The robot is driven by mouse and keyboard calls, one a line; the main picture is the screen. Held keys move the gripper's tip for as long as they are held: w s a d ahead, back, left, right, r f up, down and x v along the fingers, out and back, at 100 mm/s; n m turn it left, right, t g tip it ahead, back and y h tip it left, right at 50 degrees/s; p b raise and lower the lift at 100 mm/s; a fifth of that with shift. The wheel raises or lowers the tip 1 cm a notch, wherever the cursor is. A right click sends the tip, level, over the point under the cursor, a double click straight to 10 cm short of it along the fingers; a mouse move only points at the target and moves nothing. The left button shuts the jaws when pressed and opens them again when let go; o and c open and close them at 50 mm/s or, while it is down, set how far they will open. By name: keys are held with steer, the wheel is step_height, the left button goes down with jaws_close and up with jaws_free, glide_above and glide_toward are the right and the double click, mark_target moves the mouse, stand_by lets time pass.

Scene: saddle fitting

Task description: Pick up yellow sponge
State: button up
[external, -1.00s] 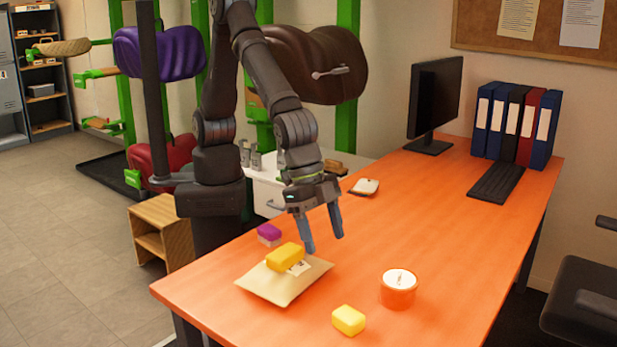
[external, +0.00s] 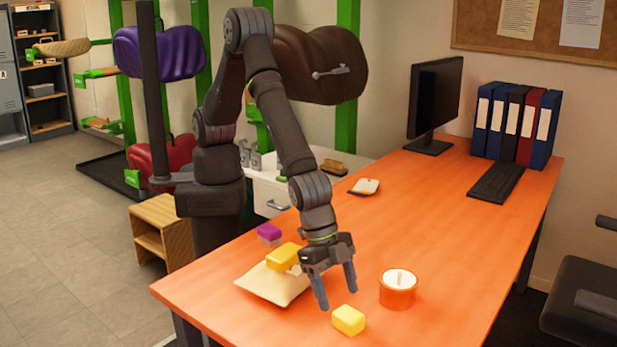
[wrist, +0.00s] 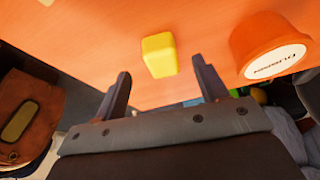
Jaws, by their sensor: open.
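A bright yellow sponge (external: 348,320) lies on the orange table near its front edge. It also shows in the wrist view (wrist: 158,55), between and beyond my fingertips. My gripper (external: 337,298) is open and empty, its fingers pointing down just behind the sponge. The wrist view also shows my gripper (wrist: 161,70) with its fingers spread wide. I see no contact with the sponge. A second, deeper yellow block (external: 283,256) rests on a beige padded packet (external: 270,285) to the left.
An orange tub with a white top (external: 397,289) stands close to the right of my gripper. A purple and pink block (external: 268,234) lies behind the packet. A monitor (external: 434,98), keyboard (external: 496,183) and binders (external: 516,124) are at the back. The table's middle (external: 430,225) is clear.

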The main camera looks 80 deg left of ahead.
mark_target(342, 309)
steer(key=shift+x, duration=2.6)
steer(key=shift+a, duration=0.15)
steer(key=c, duration=1.1)
